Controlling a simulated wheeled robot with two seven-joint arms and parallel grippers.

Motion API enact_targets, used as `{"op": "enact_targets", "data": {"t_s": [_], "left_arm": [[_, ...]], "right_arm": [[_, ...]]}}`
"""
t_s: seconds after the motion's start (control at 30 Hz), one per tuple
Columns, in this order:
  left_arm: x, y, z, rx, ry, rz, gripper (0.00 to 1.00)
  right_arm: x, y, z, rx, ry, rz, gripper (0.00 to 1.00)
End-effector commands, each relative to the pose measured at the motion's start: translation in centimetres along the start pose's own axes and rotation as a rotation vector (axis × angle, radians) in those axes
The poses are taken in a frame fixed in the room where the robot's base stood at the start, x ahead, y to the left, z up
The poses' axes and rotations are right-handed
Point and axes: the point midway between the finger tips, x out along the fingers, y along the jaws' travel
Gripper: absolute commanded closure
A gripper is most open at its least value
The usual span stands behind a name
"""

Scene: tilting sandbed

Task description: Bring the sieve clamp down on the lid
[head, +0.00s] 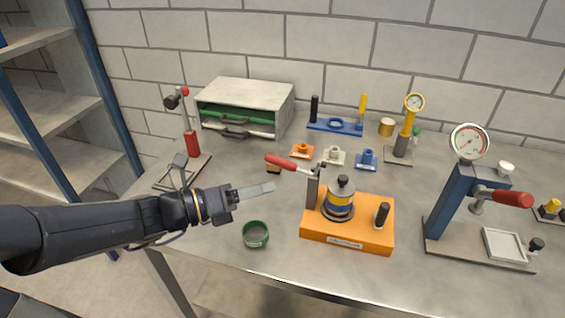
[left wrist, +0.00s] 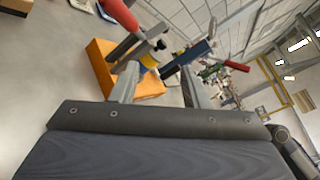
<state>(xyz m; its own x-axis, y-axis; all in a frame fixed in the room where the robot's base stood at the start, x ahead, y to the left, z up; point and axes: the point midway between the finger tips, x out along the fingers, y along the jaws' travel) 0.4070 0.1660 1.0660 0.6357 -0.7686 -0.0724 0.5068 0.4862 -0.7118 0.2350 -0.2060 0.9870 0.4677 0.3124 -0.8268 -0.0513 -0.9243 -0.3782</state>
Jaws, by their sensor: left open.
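The sieve clamp stands on an orange base (head: 347,238), with a grey post (head: 312,190) and a red handle (head: 280,162) that points left and slightly up. The sieve stack (head: 340,203), with yellow and blue bands, sits on the base right of the post. Its lid has a black knob (head: 342,182); the clamp's dark tip is up by the post top, apart from the lid. My left gripper (head: 272,188) is open and empty, left of the post and below the handle. The left wrist view shows the handle (left wrist: 118,14) beyond my open fingers (left wrist: 158,86).
A black-knobbed peg (head: 381,214) rises from the base's right side. A blue gauge press (head: 455,205) stands at right, a red-handled stand (head: 192,145) at left, a drawer cabinet (head: 245,92) behind.

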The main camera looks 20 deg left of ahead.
Motion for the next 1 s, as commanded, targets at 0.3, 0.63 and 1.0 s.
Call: {"op": "enact_targets", "data": {"t_s": [0.3,0.63,1.0], "left_arm": [[1.1,4.9,3.3,-0.461,-0.201,0.039,0.59],[6.0,5.1,4.2,-0.458,-0.198,0.037,0.59],[8.1,5.4,4.7,-0.456,-0.202,0.039,0.59]], "right_arm": [[0.3,0.2,0.2,0.000,0.000,0.000,0.19],[0.2,0.1,0.1,0.000,0.000,0.000,0.19],[0.1,0.0,0.1,0.000,0.000,0.000,0.19]]}}
